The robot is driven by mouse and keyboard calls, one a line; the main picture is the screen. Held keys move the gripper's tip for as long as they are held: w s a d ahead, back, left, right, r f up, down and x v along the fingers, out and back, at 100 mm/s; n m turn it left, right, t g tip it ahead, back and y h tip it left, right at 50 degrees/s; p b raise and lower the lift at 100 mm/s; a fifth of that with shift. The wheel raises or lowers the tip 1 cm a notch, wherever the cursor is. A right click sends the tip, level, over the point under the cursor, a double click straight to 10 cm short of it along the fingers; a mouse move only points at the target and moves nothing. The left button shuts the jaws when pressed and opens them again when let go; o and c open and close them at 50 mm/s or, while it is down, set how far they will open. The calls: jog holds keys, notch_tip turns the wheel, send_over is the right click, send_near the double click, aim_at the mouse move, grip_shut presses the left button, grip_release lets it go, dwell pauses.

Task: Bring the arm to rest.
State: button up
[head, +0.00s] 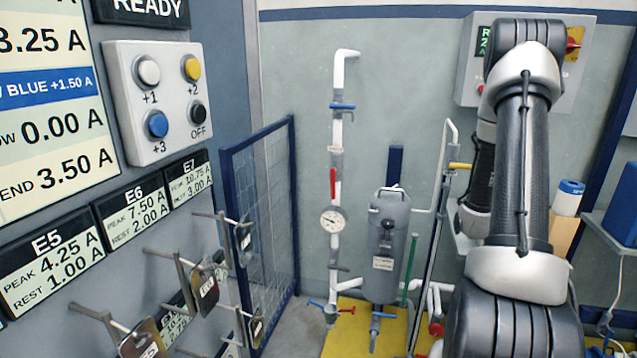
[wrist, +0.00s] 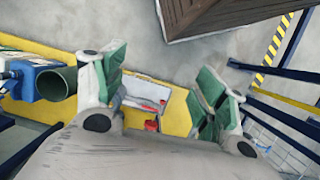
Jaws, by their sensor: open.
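My gripper (wrist: 160,82) shows in the wrist view with its two green-padded fingers spread apart. It is open, and nothing is held between the fingers. Past the gap I see grey floor, a yellow strip and a small pale item with red parts, too small to identify. In the head view my arm rises on the right side, folded upward in front of the back wall. My gripper is not visible there.
On the left, a button box (head: 157,98) sits above hooks with hanging tagged plates (head: 207,287). A blue mesh panel (head: 262,205), pipes with a gauge (head: 333,220) and a grey tank (head: 387,245) stand behind. The wrist view shows a brown ridged box (wrist: 215,15) and blue rails (wrist: 285,125).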

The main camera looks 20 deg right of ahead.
jog(key=a+r+n+t, duration=0.2)
jog(key=a+r, duration=0.4)
jog(key=r, duration=0.5)
jog(key=a+r+n+t+h, duration=0.1)
jog(key=a+r+n+t, duration=0.1)
jog(key=a+r, duration=0.5)
jog(key=a+r+n+t, duration=0.2)
jog(key=a+r, duration=0.4)
jog(key=r, duration=1)
jog(key=shift+w+a+r+t, duration=0.35)
jog(key=shift+r+t, duration=0.05)
jog(key=shift+t, duration=0.5)
jog(key=shift+d, duration=0.1)
